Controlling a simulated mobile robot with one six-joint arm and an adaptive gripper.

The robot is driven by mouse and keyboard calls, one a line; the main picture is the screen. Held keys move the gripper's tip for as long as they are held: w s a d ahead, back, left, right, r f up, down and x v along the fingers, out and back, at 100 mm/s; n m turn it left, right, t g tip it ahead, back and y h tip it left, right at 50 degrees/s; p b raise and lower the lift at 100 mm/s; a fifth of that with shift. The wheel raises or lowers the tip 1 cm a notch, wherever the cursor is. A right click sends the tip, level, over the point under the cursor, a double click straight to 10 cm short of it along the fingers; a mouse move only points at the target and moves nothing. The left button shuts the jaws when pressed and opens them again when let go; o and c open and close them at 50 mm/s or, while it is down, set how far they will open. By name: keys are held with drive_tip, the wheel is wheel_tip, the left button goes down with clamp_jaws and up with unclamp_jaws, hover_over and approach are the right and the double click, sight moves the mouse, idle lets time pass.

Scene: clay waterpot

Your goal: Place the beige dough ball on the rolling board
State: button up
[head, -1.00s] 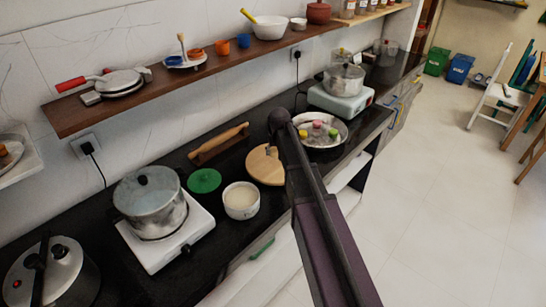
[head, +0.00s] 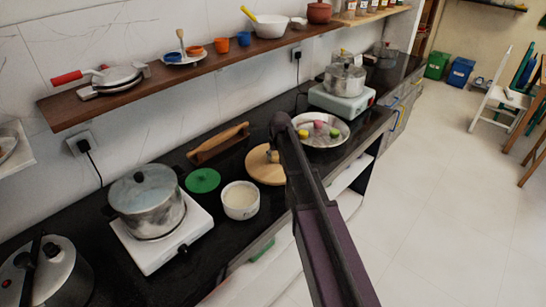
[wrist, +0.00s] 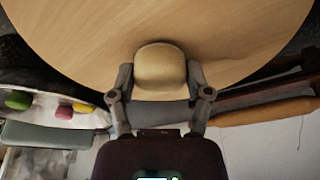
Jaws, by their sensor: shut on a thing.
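The beige dough ball (wrist: 160,68) is between the two fingers of my gripper (wrist: 160,82), which is shut on it. In the wrist view the ball shows against the round wooden rolling board (wrist: 85,35), with a soft shadow beside it; I cannot tell whether it touches the board. In the head view the rolling board (head: 258,173) lies on the black counter, its right part hidden behind my arm. My gripper is mostly hidden behind my arm there, and the ball cannot be made out.
A steel plate (head: 340,141) with several coloured balls lies right of the board. A white bowl (head: 240,205), a green disc (head: 202,180) and a rolling pin on a stand (head: 218,142) are to its left. A pot on a stove (head: 148,203) stands farther left.

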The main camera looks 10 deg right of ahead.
sight(278, 165)
drive_tip(key=shift+f, duration=0.2)
drive_tip(key=o, duration=1)
drive_tip(key=shift+r, duration=0.2)
drive_tip(key=p+v, duration=1.1)
drive_tip(key=v, duration=0.1)
drive_tip(key=shift+p, duration=0.3)
idle(0.4)
drive_tip(key=s+g, duration=0.1)
drive_tip(key=s, duration=0.7)
drive_tip(key=s+a+g, duration=0.1)
drive_tip(key=s, duration=0.8)
drive_tip(key=s+g, duration=0.1)
drive_tip(key=s, duration=0.7)
drive_tip(key=shift+s+a+f+m, duration=0.15)
drive_tip(key=shift+s+f+m, duration=0.15)
